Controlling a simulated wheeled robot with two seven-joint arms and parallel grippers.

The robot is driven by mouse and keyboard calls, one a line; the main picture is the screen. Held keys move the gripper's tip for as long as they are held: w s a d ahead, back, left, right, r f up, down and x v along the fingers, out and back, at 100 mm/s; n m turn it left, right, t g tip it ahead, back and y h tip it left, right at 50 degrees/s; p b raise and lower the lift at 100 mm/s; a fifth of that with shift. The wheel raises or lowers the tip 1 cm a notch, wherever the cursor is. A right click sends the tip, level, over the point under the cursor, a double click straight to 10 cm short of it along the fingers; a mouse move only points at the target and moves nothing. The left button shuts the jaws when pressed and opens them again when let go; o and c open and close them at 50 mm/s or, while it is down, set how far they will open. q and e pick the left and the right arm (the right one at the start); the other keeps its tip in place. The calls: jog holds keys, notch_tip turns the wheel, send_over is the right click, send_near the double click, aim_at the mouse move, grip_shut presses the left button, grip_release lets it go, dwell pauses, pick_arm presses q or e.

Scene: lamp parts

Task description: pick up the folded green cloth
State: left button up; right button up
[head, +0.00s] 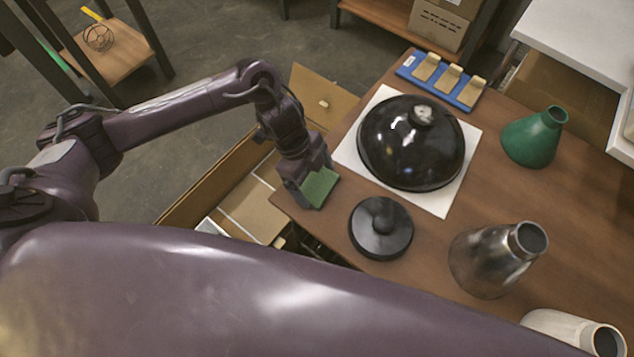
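The folded green cloth (319,187) is a small flat green piece near the table's left corner in the head view. My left gripper (309,188) is right at the cloth, reaching down from above, with its dark parts against the cloth's upper and left sides. The gripper hides part of the cloth. I cannot tell whether the fingers are closed on it, or whether the cloth rests on the table or is just above it. My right gripper is not in view.
On the wooden table (420,300) are a black dome (385,150) on a white sheet (448,198), a black round base (378,240), a metal shade (482,268), a green shade (530,140), a white shade (560,326) and a blue rack (410,72). An open cardboard box (205,178) stands left of it.

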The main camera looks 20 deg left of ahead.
aim_at(315, 181)
pick_arm(q)
jog(key=shift+c, duration=1.1)
jog(key=shift+r, duration=0.55)
notch_tip(315, 181, up, 19)
jog(key=p, duration=0.3)
